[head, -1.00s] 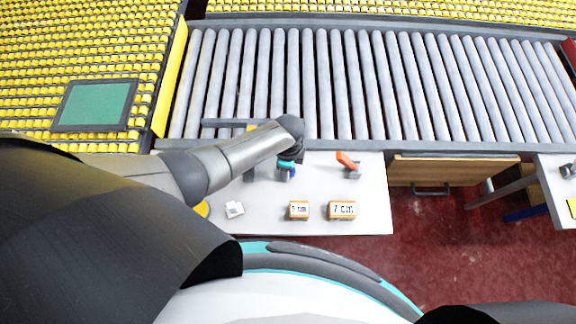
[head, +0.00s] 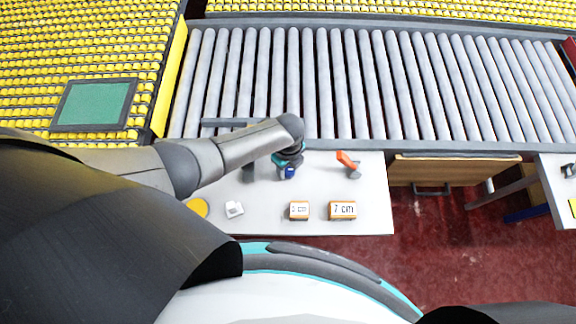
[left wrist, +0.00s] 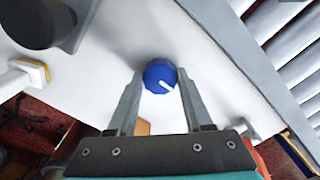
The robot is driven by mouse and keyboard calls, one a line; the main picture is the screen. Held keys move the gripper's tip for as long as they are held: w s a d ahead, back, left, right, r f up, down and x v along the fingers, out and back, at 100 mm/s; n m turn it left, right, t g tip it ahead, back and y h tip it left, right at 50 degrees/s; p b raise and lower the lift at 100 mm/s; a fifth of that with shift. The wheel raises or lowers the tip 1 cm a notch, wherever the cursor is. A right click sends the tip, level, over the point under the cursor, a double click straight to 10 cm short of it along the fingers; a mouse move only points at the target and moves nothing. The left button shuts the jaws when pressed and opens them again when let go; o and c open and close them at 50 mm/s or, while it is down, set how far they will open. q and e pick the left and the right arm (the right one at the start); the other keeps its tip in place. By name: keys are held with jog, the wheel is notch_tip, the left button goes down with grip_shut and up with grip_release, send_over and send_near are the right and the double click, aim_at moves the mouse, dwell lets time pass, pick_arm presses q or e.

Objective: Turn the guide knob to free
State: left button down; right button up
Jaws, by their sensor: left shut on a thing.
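The guide knob (left wrist: 160,75) is round and blue with a white pointer line. In the left wrist view the line runs from near its middle to the lower right. My left gripper (left wrist: 158,85) is shut on the knob, one grey finger on each side. In the head view the gripper (head: 289,163) hangs over the white table, with a bit of the blue knob (head: 290,173) showing below its teal part. Any markings around the knob cannot be made out. My right gripper is not in view.
An orange-handled lever (head: 347,160) stands right of the knob. Two labelled blocks, left (head: 299,210) and right "7 cm" (head: 342,210), a small white piece (head: 234,209) and a yellow disc (head: 198,207) lie on the white table (head: 365,190). The roller conveyor (head: 350,85) lies behind.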

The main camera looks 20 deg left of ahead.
aim_at(288, 169)
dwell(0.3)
pick_arm(q)
jog(key=shift+c, duration=1.5)
grip_release()
jog(key=shift+r+p, duration=0.3)
jog(key=shift+r, duration=0.25)
notch_tip(288, 169, up, 14)
jog(key=p, duration=0.3)
